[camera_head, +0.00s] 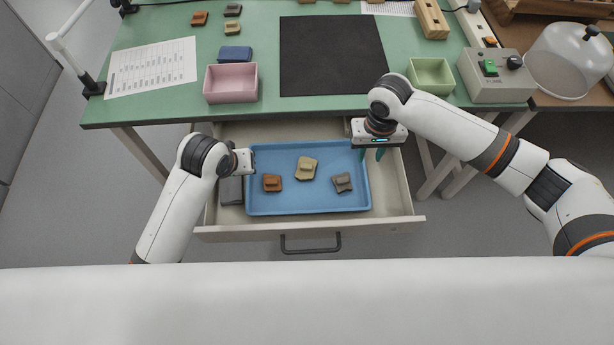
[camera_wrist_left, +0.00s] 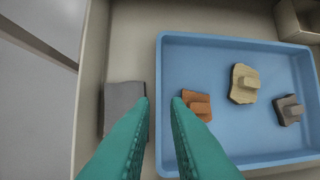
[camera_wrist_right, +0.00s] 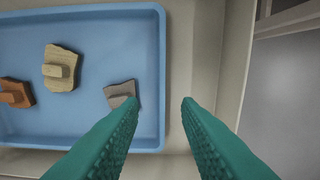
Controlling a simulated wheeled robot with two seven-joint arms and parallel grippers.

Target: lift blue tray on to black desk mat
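The blue tray (camera_head: 280,205) lies inside the open drawer and holds an orange-brown sherd (camera_head: 272,183), a tan sherd (camera_head: 306,169) and a grey sherd (camera_head: 342,183). The black desk mat (camera_head: 335,55) lies bare on the green table. My left gripper (camera_wrist_left: 160,100) is open, with its teal fingers pointing down near the tray's left edge. My right gripper (camera_wrist_right: 160,100) is open near the tray's right edge. In the head view the right gripper (camera_head: 371,154) shows over the tray's right rim; the left fingertips are hidden. I cannot tell whether either gripper touches the rim.
A dark grey block (camera_head: 231,190) lies in the drawer left of the tray. The drawer (camera_head: 310,232) has a black handle. A pink box (camera_head: 231,84) and a green box (camera_head: 431,75) flank the mat. A control box (camera_head: 495,78) stands at the table's right.

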